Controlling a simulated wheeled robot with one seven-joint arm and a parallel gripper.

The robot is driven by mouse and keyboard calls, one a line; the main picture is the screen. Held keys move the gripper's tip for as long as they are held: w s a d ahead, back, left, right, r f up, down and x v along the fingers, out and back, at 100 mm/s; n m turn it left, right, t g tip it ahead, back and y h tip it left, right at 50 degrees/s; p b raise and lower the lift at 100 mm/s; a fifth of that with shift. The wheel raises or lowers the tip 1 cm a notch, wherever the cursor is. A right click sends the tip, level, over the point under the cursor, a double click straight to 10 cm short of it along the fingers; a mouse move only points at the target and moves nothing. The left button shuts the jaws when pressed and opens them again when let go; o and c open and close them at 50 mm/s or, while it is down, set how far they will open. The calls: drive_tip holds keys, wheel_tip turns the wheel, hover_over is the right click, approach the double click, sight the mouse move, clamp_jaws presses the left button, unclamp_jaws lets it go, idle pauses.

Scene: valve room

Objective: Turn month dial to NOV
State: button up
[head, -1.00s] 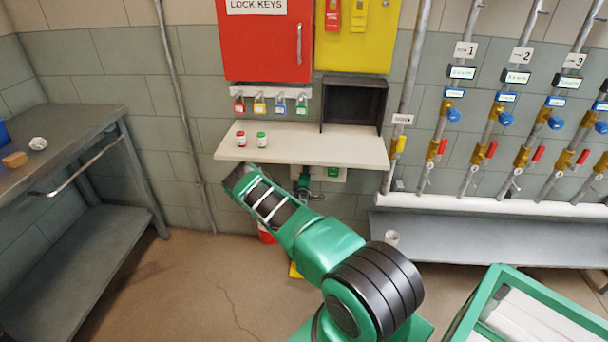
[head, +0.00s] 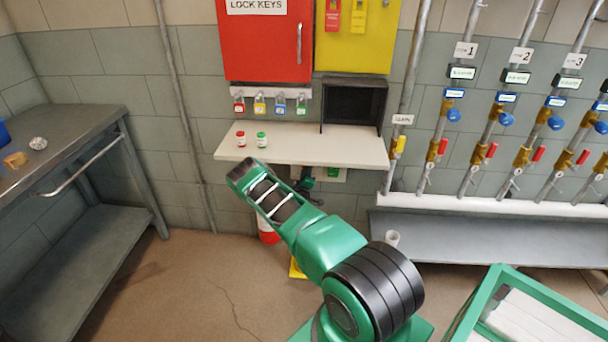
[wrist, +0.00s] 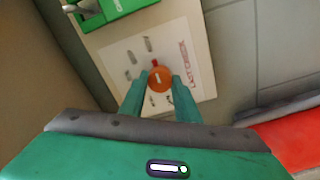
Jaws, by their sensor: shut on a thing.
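The month dial (wrist: 161,80) is a small round orange knob with a short white line on its face, in the middle of the wrist view. It sits on a pale plate (wrist: 190,40) lettered "LAST CHECK", tilted in the picture. A small red mark lies just above the knob. Several grey month marks surround it, too blurred to read. My gripper (wrist: 160,84) has its two teal fingers on either side of the knob and is shut on it. In the head view, my arm reaches under the shelf, and the dial cannot be made out.
A green switch box (wrist: 112,8) with a grey lever is beside the plate. Above, in the head view, the shelf (head: 300,147) holds two small jars. A red object (head: 268,234) stands behind my arm. A grey workbench (head: 70,150) is at the left; valve pipes line the right.

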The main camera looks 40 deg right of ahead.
drive_tip(key=shift+s+f, duration=0.15)
drive_tip(key=shift+f, duration=0.05)
drive_tip(key=o, duration=1)
drive_tip(key=shift+o, duration=0.2)
drive_tip(key=v, duration=1)
drive_tip(key=shift+s+a, duration=0.15)
drive_tip(key=shift+a, duration=0.1)
drive_tip(key=shift+s, duration=0.1)
